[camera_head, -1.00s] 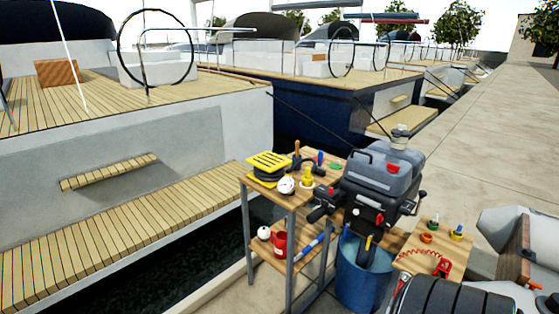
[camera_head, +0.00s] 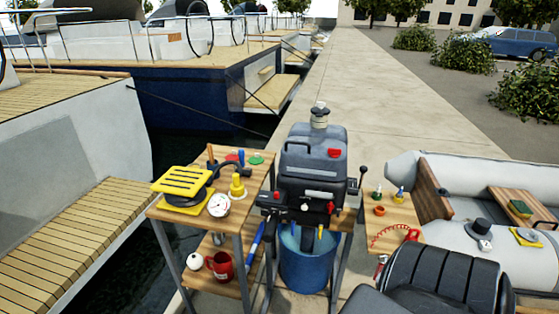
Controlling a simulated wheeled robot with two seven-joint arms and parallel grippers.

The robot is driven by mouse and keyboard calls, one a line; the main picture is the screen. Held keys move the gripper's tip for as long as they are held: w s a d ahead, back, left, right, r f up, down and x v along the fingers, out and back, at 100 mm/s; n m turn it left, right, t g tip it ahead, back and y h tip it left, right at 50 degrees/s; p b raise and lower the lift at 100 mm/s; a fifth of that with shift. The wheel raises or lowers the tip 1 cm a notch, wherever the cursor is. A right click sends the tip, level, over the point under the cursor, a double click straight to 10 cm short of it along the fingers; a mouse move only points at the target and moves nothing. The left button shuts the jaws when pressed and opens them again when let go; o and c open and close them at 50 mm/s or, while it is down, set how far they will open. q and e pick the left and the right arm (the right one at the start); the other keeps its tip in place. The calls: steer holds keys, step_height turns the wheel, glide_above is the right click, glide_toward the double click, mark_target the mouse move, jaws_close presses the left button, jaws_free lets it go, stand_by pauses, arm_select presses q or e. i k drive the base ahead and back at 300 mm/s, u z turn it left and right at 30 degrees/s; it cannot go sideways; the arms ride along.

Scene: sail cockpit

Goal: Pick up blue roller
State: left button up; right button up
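A long blue cylinder (camera_head: 255,243) with a pale band lies slanted at the right side of the wooden stand's lower shelf. A small upright blue item (camera_head: 241,158) stands at the back of the stand's top. I cannot tell for certain which of the two is the blue roller; the long cylinder looks more like one. Neither of my grippers is in view, and nothing is seen touching either blue item.
The wooden stand (camera_head: 163,215) holds a yellow slatted item (camera_head: 183,181), a white gauge (camera_head: 219,205) and a red mug (camera_head: 220,265). A grey outboard motor (camera_head: 313,165) stands over a blue bucket (camera_head: 306,262). A black padded seat (camera_head: 445,280) is close at front right. The quay (camera_head: 345,90) behind is clear.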

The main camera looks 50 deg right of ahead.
mark_target(246, 173)
steer(key=z, duration=0.9)
steer(key=i, duration=0.9)
steer(key=z, duration=0.8)
